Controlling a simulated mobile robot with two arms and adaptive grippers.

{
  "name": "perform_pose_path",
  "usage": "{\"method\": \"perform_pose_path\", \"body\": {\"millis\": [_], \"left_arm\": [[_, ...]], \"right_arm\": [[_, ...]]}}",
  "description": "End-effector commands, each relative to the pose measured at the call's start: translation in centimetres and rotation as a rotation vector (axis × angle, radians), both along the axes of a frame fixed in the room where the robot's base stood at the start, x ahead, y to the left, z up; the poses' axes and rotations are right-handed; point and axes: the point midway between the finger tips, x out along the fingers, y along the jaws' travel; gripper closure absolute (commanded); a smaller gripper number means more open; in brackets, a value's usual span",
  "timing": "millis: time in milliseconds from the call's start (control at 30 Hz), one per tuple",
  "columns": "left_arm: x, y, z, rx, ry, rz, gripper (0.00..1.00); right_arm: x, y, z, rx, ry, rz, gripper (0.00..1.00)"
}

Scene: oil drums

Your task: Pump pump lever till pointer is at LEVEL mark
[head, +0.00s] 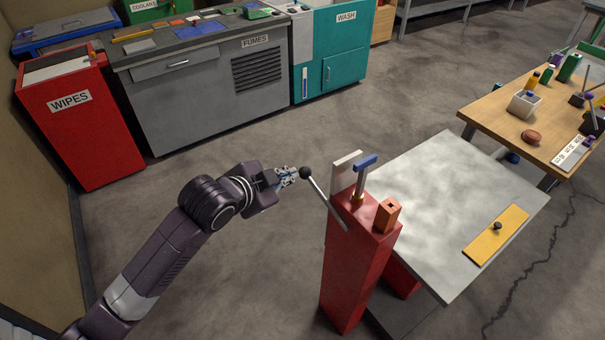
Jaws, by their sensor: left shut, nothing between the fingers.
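The pump lever (325,198) is a thin grey rod with a black ball knob (305,172). It slants up and left from the top of a red pump column (357,260). My left gripper (290,177) is shut and empty, with its fingertips close to the left side of the knob; I cannot tell whether they touch it. A pale upright plate (343,172) stands at the back of the column top. I cannot make out a pointer or a LEVEL mark in this view. My right gripper is not in view.
A wooden workbench (489,114) stands farther right. A red WIPES bin (80,120) stands at left.

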Motion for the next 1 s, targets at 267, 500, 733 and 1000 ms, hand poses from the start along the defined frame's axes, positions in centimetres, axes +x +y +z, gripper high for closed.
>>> {"method": "perform_pose_path", "body": {"millis": [267, 500, 733, 1000], "left_arm": [[0.6, -0.4, -0.4, -0.002, 0.001, 0.0, 1.0], [3.0, -1.8, -2.1, -0.002, 0.002, 0.001, 1.0], [5.5, -3.3, -3.9, -0.002, 0.002, 0.0, 1.0], [8.1, -4.0, -6.3, 0.002, 0.004, 0.001, 1.0]], "right_arm": [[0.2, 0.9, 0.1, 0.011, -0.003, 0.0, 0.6], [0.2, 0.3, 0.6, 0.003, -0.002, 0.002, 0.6], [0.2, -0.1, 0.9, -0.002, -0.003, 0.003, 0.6], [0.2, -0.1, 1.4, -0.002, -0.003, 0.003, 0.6]]}}
